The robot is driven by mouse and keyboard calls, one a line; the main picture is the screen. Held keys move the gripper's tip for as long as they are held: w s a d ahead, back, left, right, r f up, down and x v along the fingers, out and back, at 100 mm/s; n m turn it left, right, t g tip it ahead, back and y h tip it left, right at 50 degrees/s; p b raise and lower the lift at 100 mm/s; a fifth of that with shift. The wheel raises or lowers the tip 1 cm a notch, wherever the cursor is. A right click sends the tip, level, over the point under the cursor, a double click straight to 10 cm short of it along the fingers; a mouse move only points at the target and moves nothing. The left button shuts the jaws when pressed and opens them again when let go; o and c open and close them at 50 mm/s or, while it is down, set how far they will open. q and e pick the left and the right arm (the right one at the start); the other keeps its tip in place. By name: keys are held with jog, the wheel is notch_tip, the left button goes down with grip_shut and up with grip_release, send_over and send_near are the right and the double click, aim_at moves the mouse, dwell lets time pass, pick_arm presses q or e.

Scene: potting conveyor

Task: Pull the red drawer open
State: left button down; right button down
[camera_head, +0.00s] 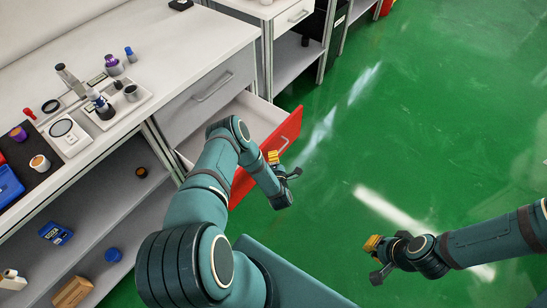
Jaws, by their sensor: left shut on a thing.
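The red drawer (290,127) is pulled out from the workbench, and part of its pale inside shows behind the red front. My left gripper (290,171) is at the outer side of the red front, shut on the drawer's handle (283,147). The fingers are small, and my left arm hides the near part of the drawer. My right gripper (374,262) is over the green floor, apart from the drawer. Its fingers are too small and turned away to tell whether they are open.
A grey drawer (205,100) with a bar handle is shut above the red one. The white worktop (180,45) carries a tray, tools and small jars. Shelves below hold a blue box (56,233) and other items. The green floor (440,110) to the right is clear.

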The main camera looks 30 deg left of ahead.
pick_arm(q)
jog(key=shift+w+d+r, duration=0.1)
jog(key=shift+w, duration=0.05)
jog(key=c, duration=1)
grip_release()
jog(key=shift+s+d, duration=0.1)
jog(key=shift+s, duration=0.1)
jog(key=shift+v, duration=5.75)
